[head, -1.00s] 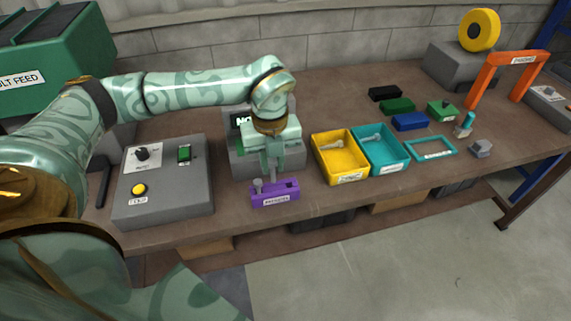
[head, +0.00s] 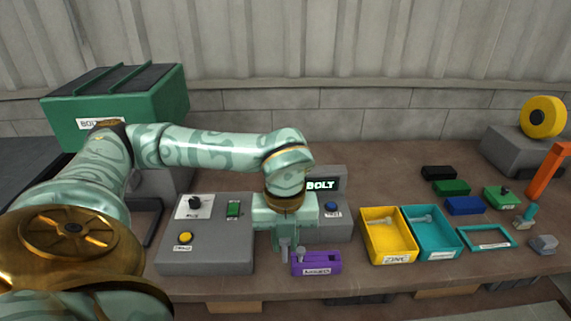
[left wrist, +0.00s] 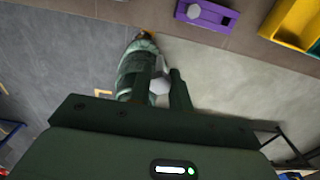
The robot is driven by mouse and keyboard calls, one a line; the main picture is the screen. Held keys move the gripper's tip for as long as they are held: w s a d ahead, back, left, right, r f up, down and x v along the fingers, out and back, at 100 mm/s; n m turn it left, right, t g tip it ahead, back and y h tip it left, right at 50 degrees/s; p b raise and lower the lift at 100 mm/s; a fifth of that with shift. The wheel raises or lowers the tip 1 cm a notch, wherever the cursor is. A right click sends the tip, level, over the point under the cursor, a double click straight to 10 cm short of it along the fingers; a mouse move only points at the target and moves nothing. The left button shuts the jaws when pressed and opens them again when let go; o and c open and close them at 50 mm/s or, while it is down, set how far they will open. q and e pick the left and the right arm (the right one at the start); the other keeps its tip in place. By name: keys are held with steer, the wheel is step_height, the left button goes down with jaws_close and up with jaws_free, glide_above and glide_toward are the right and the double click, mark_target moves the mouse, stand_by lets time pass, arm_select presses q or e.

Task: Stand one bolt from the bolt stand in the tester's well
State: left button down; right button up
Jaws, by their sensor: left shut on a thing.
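My left gripper (head: 285,238) is shut on a grey bolt (head: 284,252), which hangs upright below the fingers, left of the purple bolt stand (head: 318,266). In the left wrist view the held bolt's hexagonal head (left wrist: 158,87) shows between the fingers. Another bolt (head: 299,254) stands in the left part of the stand; its head (left wrist: 194,11) also shows in the left wrist view. The grey tester (head: 335,231) is behind the gripper, with a blue button and a screen showing "BOLT"; the screen's left part is hidden. I cannot see the well. My right gripper is not in view.
A grey control box (head: 207,258) with a dial, green switch and yellow button stands left of the gripper. A yellow bin (head: 390,253) and a teal bin (head: 433,247), holding bolts, are to the right. The table's front edge lies close before the stand.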

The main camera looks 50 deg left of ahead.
arm_select(q)
step_height(320, 180, up, 7)
steer(key=p, duration=0.5)
steer(key=shift+f, duration=0.3)
